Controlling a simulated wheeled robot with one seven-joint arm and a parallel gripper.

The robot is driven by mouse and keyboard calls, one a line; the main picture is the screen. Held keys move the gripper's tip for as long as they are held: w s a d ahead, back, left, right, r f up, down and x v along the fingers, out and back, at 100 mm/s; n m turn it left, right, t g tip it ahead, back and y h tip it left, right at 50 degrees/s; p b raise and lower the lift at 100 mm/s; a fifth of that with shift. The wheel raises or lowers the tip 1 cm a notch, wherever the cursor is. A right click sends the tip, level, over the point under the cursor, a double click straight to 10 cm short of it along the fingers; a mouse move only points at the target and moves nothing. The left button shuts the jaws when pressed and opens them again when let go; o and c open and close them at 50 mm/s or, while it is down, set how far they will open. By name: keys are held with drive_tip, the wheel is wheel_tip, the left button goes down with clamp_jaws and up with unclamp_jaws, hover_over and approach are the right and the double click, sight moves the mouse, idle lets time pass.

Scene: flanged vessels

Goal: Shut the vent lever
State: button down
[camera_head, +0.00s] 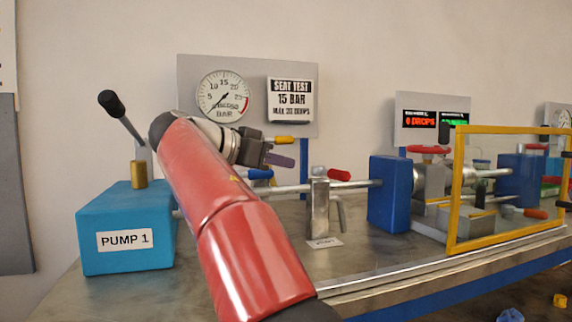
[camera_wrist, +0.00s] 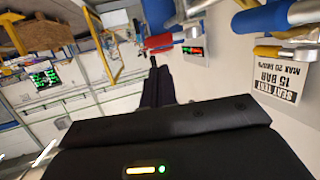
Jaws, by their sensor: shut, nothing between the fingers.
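My gripper (camera_head: 288,161) is raised over the bench in front of the gauge board, near the yellow handle (camera_head: 284,139) and above the blue handle (camera_head: 261,174). In the wrist view its dark fingers (camera_wrist: 154,68) are together with nothing between them. A red handle (camera_head: 338,175) lies to the right along the pipe. A metal post (camera_head: 319,210) with a grey hanging lever (camera_head: 342,213) stands below, behind a small white label (camera_head: 324,243) too blurred to read surely. I cannot tell for certain which handle is the vent lever. No contact between gripper and handle is clear.
The blue pump box (camera_head: 125,235) with its black-tipped lever (camera_head: 112,104) stands left. A blue flange block (camera_head: 390,195) and a yellow-framed guard (camera_head: 457,190) stand right. The gauge board (camera_head: 187,82) is behind. The bench front, right of my arm, is clear.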

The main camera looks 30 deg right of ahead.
sight(335, 174)
drive_tip(key=x, duration=1.2)
drive_tip(key=shift+s, duration=0.1)
